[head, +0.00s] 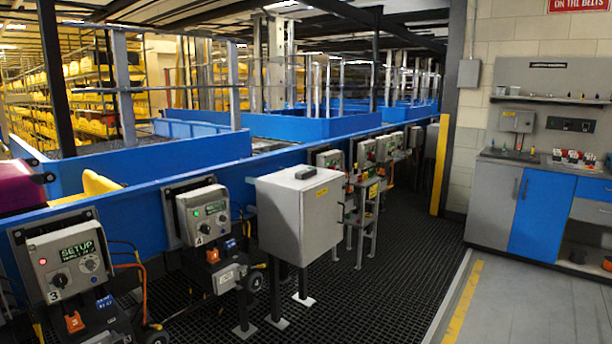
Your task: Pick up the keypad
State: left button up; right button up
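A small dark, flat oblong device (305,173) lies on top of a grey metal cabinet (283,221) near the middle of the head view. It looks like the keypad, but its keys are too small to make out. It lies near the back right part of the cabinet top, with bare surface around it. Neither of my grippers is in view.
A blue conveyor wall (140,215) runs behind. Dark grating (385,250) is open to the right. A workbench (540,205) stands at far right.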

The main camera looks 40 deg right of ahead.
aim_at(307, 173)
jog(key=i+l+z, duration=0.2)
jog(key=i+l, duration=0.2)
jog(key=i+l+z, duration=0.2)
jog(key=i+l, duration=0.25)
jog(key=i+l+z, duration=0.2)
jog(key=i+l, duration=0.25)
jog(key=i+l+z, duration=0.2)
jog(key=i+l, duration=0.15)
jog(key=i, duration=0.15)
jog(key=i+l+z, duration=0.2)
jog(key=i, duration=0.3)
jog(key=l+u, duration=0.1)
jog(key=u, duration=0.4)
jog(key=i+l+u, duration=0.25)
jog(key=l+u, duration=0.2)
jog(key=l, duration=0.15)
jog(key=i+l+u, duration=0.25)
jog(key=l+u, duration=0.2)
jog(key=l, duration=0.25)
